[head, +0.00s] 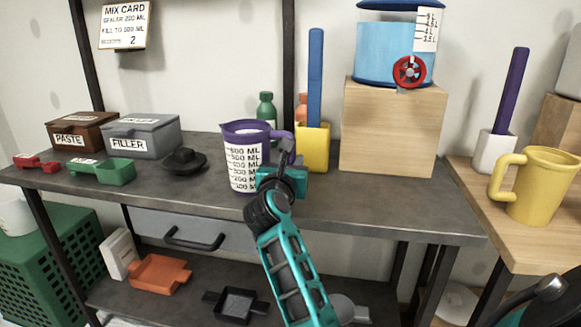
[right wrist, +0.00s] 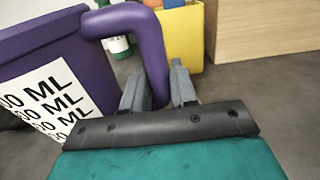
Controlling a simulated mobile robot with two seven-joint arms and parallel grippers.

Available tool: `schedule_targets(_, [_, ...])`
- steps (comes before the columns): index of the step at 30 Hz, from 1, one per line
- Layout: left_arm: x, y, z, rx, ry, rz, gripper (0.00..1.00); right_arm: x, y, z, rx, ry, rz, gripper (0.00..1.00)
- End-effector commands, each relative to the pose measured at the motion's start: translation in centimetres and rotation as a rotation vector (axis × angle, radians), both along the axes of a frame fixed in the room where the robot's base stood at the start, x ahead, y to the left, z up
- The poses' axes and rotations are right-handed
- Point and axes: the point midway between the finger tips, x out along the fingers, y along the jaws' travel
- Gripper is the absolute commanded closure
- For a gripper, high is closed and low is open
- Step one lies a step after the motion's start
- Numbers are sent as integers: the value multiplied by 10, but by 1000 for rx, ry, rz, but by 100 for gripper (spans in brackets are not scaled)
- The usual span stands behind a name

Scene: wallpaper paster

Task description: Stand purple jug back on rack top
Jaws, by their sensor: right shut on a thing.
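The purple jug (head: 243,160), with a white ML scale on its front, is upright at the front edge of the grey rack top (head: 330,200). I cannot tell whether its base rests on the surface or is just above it. My right gripper (head: 289,158) is shut on the jug's handle, at the jug's right side. In the right wrist view, the gripper fingers (right wrist: 160,88) are on either side of the lower part of the purple handle (right wrist: 153,55).
A yellow holder (head: 313,148) with a blue stick stands behind the handle, beside a wooden block (head: 393,130) bearing a blue tank (head: 385,52). A black lid (head: 184,161) and filler box (head: 142,136) are left. The rack top's right front is clear. A yellow jug (head: 540,187) stands on the right table.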

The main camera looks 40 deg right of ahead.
Motion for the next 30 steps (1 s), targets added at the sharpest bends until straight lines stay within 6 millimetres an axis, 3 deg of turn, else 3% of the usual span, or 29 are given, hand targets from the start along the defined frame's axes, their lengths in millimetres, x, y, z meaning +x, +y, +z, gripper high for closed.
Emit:
schedule_targets(8, [1,-1,1,-2,-8,-1,57,0,0,-3,1,-3,0,100])
schedule_targets(9, [1,-1,2,-1,-8,-2,57,0,0,-3,1,0,0,70])
schedule_targets(16, [1,0,1,0,-5,-2,57,0,0,-3,1,0,0,48])
schedule_targets(30, [2,2,1,5,-5,1,57,1,4,1,2,1,1,47])
